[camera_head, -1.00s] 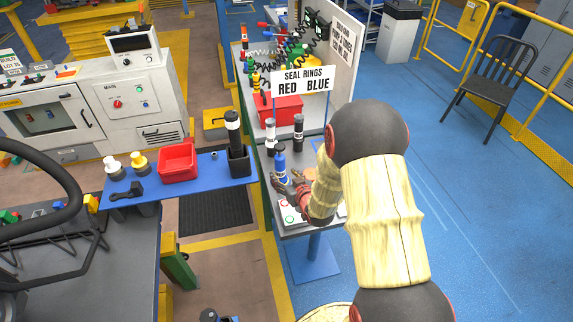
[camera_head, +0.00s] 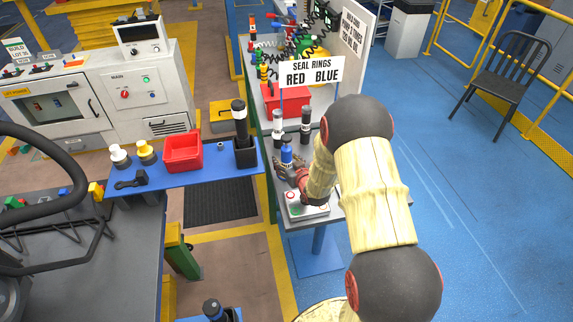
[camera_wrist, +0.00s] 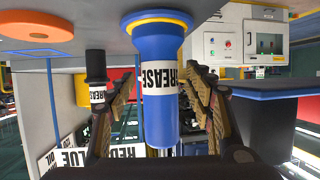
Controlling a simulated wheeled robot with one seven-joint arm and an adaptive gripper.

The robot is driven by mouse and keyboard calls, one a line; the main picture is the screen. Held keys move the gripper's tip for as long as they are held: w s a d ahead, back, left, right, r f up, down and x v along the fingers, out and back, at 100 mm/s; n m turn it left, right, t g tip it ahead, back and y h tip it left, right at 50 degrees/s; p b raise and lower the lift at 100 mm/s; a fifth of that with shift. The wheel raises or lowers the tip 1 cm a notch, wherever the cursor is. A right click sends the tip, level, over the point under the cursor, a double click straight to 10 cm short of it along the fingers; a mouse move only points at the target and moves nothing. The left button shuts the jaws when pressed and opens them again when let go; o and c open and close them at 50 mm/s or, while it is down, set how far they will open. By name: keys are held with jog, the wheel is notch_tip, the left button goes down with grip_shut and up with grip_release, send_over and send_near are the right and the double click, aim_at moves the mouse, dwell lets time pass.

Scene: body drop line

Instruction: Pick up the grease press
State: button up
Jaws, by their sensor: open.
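The grease press is a blue cylinder with a white GREASE label; it stands on the grey workbench (camera_head: 330,207) in the head view (camera_head: 286,153). In the upside-down wrist view, the grease press (camera_wrist: 157,110) fills the middle, between the two fingers. My gripper (camera_head: 289,170) is at the press in the head view and partly hides its lower part. In the wrist view my gripper (camera_wrist: 163,85) is open, with one finger on each side of the press. A gap shows beside the left finger; contact on the right is unclear.
Two black cylinders with white bands, left (camera_head: 278,127) and right (camera_head: 305,125), stand close behind the press. A red bin (camera_head: 286,97) and a seal rings sign (camera_head: 311,72) are farther back. A button box (camera_head: 305,205) sits in front. A blue shelf (camera_head: 205,172) lies left.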

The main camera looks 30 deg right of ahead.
jog(key=shift+c, duration=1.1)
jog(key=c, duration=1.1)
jog(key=shift+r, duration=0.1)
grip_shut()
